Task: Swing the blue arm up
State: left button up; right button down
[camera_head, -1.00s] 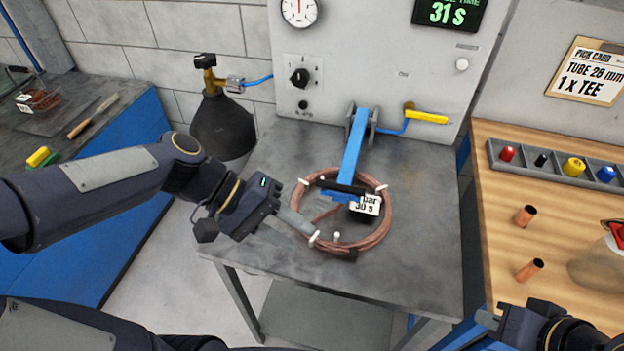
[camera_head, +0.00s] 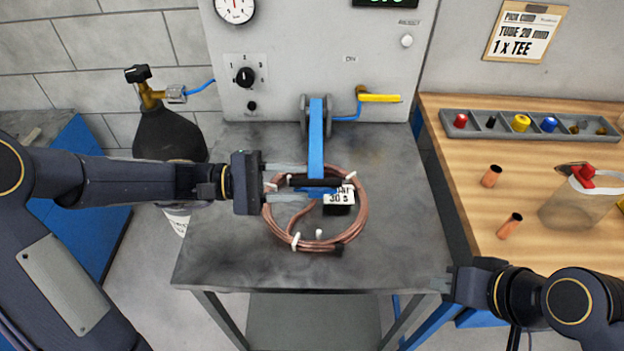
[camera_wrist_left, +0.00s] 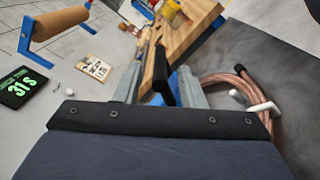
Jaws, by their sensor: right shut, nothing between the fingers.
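The blue arm (camera_head: 316,140) comes forward and down from a grey bracket (camera_head: 317,104) on the panel. Its black crossbar handle (camera_head: 318,183) hangs over the copper tube coil (camera_head: 354,222) lying on the grey table. My left gripper (camera_head: 303,182) is open, with one finger on each side of the handle's left part. The left wrist view shows the black handle (camera_wrist_left: 163,78) between the two spread fingers (camera_wrist_left: 160,88); a clear grip on it does not show. My right gripper (camera_head: 440,284) is shut and empty, low at the right, apart from the blue arm.
A dark gas bottle (camera_head: 168,130) stands left of the table (camera_head: 215,235). A yellow-handled valve (camera_head: 380,98) is right of the bracket. The wooden bench (camera_head: 470,200) at right holds copper pieces and a parts tray (camera_head: 540,127).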

aim_at(313, 180)
pick_arm(q)
jog(key=shift+d, duration=2)
grip_shut()
